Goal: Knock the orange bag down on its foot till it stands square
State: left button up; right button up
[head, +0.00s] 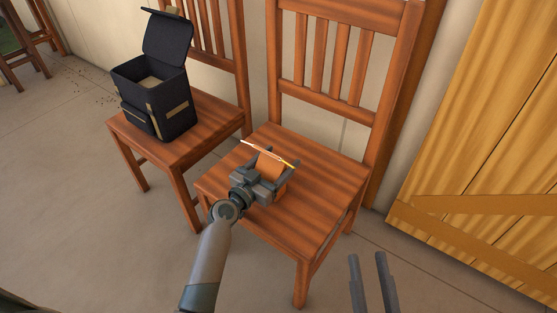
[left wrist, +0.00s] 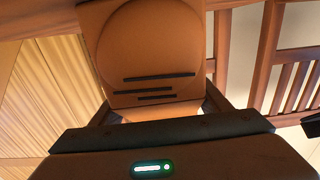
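The orange bag (head: 271,163) is over the seat of the right-hand chair (head: 312,212), with a pale strip along its top edge. My left gripper (head: 270,165) has a finger on each side of it and appears shut on it. In the left wrist view the orange bag (left wrist: 150,50) shows a large round mark and several dark lines, with its lower part between the fingers. Whether its foot touches the seat is hidden. My right gripper (head: 368,256) is at the bottom of the head view, fingers apart and empty, away from the bag.
A dark open backpack-like bag (head: 157,110) stands on the left-hand chair (head: 196,128). The right-hand chair's slatted back (head: 345,55) rises behind the orange bag. A yellow wooden door or panel (head: 490,140) is at the right. The seat around the orange bag is clear.

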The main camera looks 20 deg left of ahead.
pick_arm(q)
jog(key=c, duration=0.7)
jog(key=shift+c, duration=0.2)
notch_tip(320, 180, up, 2)
jog(key=shift+r+p, duration=0.2)
jog(key=shift+p, duration=0.8)
notch_tip(320, 180, down, 3)
jog(key=b, duration=0.2)
jog(key=shift+r+b, duration=0.2)
jog(key=shift+b, duration=0.15)
jog(key=shift+r+p, duration=1.2)
jog(key=shift+r, duration=0.2)
